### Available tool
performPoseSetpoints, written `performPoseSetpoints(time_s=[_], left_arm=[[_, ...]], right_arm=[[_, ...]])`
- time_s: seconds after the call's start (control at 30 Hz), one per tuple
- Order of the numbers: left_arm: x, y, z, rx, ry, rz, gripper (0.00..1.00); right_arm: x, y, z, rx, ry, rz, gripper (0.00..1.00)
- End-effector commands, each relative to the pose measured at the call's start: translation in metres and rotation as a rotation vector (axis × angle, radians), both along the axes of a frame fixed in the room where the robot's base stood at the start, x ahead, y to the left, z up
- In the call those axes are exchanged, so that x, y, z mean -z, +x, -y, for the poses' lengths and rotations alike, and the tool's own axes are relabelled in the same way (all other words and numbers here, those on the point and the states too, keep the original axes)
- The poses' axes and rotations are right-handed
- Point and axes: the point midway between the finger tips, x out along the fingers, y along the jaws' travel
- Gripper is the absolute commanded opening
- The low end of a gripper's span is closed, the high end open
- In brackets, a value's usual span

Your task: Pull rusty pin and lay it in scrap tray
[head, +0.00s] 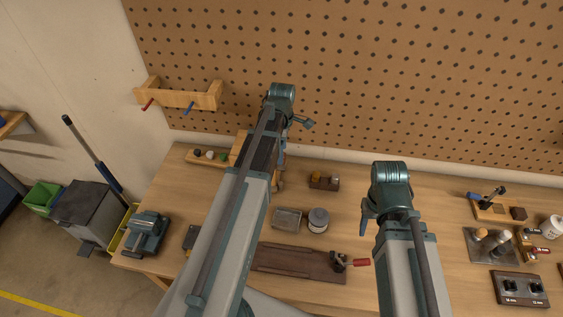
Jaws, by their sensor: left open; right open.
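My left arm reaches up over the bench, and its gripper (303,123) is open and empty near the pegboard. My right gripper (367,222) is open and empty above the bench, right of the round tin. A small grey metal tray (287,219) lies mid-bench, left of the tin; it may be the scrap tray. A small dark brown block (324,182) with a yellowish piece on it stands behind them. I cannot make out a rusty pin. My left arm hides part of the bench and the wooden piece behind it.
A round tin (318,220) stands beside the tray. A dark board (300,262) with a red-handled clamp (350,262) lies in front. A vise (146,232) is at the left edge. Tool blocks (520,289) crowd the right. Free bench lies between tin and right arm.

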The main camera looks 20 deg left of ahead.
Motion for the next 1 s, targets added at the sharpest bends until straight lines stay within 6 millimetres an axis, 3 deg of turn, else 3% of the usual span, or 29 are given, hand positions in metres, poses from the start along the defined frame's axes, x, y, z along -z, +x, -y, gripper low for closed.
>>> performPoseSetpoints(time_s=[0.03, 0.2, 0.53, 0.9, 1.0], left_arm=[[0.013, 0.0, -0.001, 0.0, 0.0, 0.0, 0.72], [0.032, 0.0, -0.002, 0.0, 0.0, 0.0, 0.72], [0.033, 0.0, -0.002, 0.0, 0.0, 0.0, 0.71], [0.033, 0.0, -0.002, 0.0, 0.0, 0.0, 0.04], [0.033, 0.0, -0.002, 0.0, 0.0, 0.0, 0.0]], right_arm=[[0.013, 0.0, 0.0, -0.001, 0.0, 0.0, 0.5], [0.032, 0.0, 0.0, -0.005, -0.001, 0.0, 0.5], [0.033, 0.0, 0.0, -0.007, -0.001, 0.0, 0.5], [0.033, 0.0, 0.0, -0.006, -0.001, 0.0, 0.5], [0.033, 0.0, 0.0, -0.006, -0.001, 0.0, 0.5]])
